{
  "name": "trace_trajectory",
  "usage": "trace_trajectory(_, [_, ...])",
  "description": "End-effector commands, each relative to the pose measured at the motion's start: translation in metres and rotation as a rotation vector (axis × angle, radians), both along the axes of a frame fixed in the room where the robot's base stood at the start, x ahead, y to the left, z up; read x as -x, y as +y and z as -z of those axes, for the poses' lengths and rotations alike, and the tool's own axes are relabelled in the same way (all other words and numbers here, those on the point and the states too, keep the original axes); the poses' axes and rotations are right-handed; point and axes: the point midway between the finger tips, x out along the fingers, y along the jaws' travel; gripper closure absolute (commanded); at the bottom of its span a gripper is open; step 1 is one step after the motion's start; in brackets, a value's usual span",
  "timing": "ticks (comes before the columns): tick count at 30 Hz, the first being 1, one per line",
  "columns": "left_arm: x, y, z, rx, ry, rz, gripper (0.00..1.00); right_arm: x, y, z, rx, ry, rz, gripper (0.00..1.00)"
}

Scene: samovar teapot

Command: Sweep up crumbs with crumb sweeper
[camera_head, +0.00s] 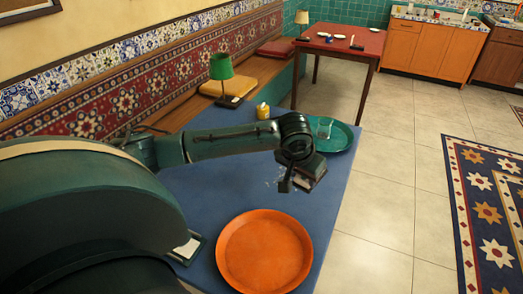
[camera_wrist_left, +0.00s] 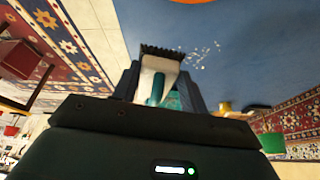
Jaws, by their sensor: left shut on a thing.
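The blue table (camera_head: 215,195) carries a small scatter of pale crumbs (camera_head: 272,184), partly hidden by my arm. In the left wrist view the crumbs (camera_wrist_left: 205,53) lie on the blue surface, to the right of the sweeper's bristles. My left gripper (camera_head: 300,178) is over the table, beside the crumbs. It is shut on the crumb sweeper (camera_wrist_left: 160,66), which has dark bristles, a pale body and a teal part between the fingers. I cannot tell whether the bristles touch the table. My right gripper is not in view.
A large orange round tray (camera_head: 263,252) is at the table's near end. A teal tray (camera_head: 345,137) with a clear glass (camera_head: 324,128) is at the far right. A small yellow item (camera_head: 263,110) and a green lamp (camera_head: 221,67) stand farther back. A dark-edged flat item (camera_head: 187,248) lies left of the orange tray.

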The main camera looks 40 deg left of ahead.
Motion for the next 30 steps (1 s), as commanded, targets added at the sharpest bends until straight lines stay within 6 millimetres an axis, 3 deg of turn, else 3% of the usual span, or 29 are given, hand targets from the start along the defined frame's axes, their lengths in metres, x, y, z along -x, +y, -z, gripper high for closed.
trace_trajectory(3, [-0.019, 0.047, 0.020, -0.001, 0.002, -0.037, 0.83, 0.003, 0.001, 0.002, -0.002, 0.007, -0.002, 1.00])
trace_trajectory(9, [-0.035, 0.120, 0.046, 0.003, -0.001, -0.080, 0.83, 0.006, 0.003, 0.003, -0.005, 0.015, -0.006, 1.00])
trace_trajectory(15, [-0.036, 0.169, 0.062, 0.005, -0.002, -0.107, 0.83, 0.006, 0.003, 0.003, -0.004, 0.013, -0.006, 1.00])
trace_trajectory(21, [-0.035, 0.184, 0.071, 0.006, -0.004, -0.113, 0.83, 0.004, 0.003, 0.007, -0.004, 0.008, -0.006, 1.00])
trace_trajectory(30, [-0.035, 0.185, 0.103, 0.004, -0.005, -0.113, 0.83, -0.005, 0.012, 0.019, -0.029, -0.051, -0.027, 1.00])
